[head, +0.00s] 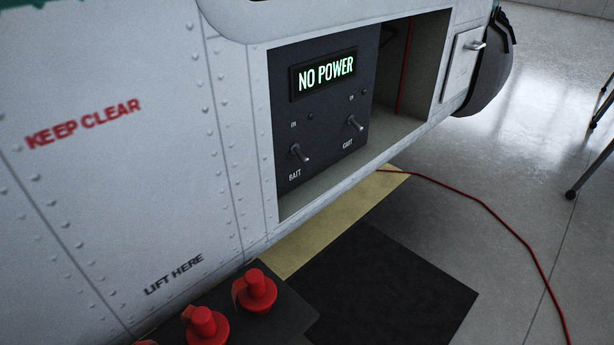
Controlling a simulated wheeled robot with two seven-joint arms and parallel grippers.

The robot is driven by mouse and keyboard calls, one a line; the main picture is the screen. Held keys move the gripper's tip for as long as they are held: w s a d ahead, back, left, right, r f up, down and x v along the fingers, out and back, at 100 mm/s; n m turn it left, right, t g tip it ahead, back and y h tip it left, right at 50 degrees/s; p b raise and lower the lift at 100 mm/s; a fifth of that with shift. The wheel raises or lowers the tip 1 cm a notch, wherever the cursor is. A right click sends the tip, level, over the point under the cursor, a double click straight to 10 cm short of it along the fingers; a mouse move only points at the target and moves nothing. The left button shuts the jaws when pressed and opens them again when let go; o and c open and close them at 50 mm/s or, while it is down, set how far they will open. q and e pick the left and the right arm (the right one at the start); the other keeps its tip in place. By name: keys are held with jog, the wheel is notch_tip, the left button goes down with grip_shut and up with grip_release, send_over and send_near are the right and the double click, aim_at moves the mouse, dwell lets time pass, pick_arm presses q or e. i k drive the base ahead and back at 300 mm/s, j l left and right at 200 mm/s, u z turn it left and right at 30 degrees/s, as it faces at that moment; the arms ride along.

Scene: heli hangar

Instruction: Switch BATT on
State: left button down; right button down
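The BATT switch (300,153) is a small metal toggle on a dark panel (322,115) inside an open bay in the white riveted helicopter side. The label BATT is under it, and its lever points down and to the right. A second, similar toggle (355,124) sits to its right, with a label that is hard to read. A display (325,74) above them shows NO POWER in green letters. Neither of my grippers is in view.
A small hatch with a handle (475,45) is right of the bay. Red knobbed pieces (257,290) stand on a dark surface (290,312) at the bottom. A red cable (490,210) crosses the floor past a black mat (385,285). Stand legs (590,170) are at right.

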aim_at(302, 157)
jog(key=l+z, duration=0.15)
jog(key=l, duration=1.45)
jog(key=i, duration=0.05)
